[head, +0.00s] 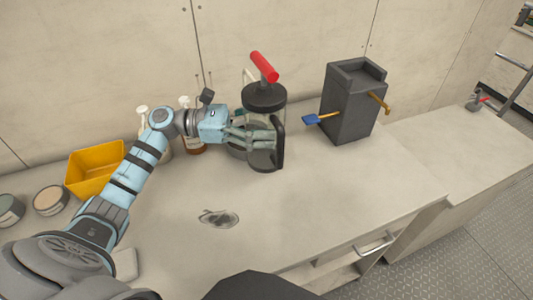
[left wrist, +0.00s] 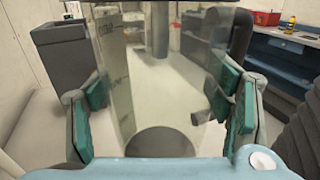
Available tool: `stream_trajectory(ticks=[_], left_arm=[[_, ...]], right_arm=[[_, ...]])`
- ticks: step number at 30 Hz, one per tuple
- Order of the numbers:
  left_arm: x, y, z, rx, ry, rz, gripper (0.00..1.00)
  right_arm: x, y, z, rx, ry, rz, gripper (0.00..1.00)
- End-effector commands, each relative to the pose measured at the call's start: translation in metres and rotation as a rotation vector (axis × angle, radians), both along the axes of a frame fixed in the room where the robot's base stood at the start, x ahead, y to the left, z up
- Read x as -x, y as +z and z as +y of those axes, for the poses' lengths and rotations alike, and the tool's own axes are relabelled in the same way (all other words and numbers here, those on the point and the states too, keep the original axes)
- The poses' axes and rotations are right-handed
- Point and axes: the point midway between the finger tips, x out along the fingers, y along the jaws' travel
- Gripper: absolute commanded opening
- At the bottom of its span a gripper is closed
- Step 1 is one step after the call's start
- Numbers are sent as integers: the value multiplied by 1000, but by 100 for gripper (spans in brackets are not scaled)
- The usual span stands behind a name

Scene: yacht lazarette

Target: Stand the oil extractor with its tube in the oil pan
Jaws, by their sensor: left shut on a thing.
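The oil extractor (head: 264,97) is an upright clear canister with a black lid, a black side handle and a red T-grip on top. It stands at the back middle of the worktop in the head view. My left gripper (head: 266,135) is shut around its clear body from the left. In the left wrist view, the clear body (left wrist: 165,75) fills the space between the green-padded fingers (left wrist: 163,108). A grey rounded edge (head: 236,153) shows behind my fingers; I cannot tell whether it is the oil pan. The tube is not clearly seen. My right gripper is not in view.
A yellow bin (head: 95,170), tins (head: 50,200) and bottles (head: 194,140) are on the left. The worktop's right front is clear.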

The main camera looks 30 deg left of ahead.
Motion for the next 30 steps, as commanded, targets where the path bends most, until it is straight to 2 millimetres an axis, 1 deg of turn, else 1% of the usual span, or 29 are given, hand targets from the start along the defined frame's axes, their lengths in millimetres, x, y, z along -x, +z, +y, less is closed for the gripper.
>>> stream_trajectory(ticks=[1, 3, 6, 8, 12, 13, 15, 17, 24, 28, 29, 30], left_arm=[[-3, -13, 0, 8, 1, 4, 14], [-5, -30, 0, 6, 1, 4, 14], [-7, -44, 0, 5, 3, 3, 14], [-7, -52, 1, 4, 3, 5, 14], [-7, -79, 1, 6, 5, 6, 14], [-7, -83, 1, 5, 5, 5, 14], [-7, -88, 1, 5, 4, 3, 14], [-7, -88, 1, 4, 4, 1, 14], [-7, -90, 1, 3, 4, 2, 14], [-7, -92, 2, 3, 4, 2, 14], [-7, -93, 2, 2, 5, 5, 76], [-7, -92, 2, 2, 5, 5, 83]], right_arm=[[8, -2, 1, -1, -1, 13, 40], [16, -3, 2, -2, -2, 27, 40], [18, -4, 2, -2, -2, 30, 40], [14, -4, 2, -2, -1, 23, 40], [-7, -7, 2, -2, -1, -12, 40], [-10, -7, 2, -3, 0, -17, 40], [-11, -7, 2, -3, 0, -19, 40], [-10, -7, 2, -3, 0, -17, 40], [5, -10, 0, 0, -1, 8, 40], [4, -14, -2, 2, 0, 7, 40], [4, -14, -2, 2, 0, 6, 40], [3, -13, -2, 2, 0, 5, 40]])
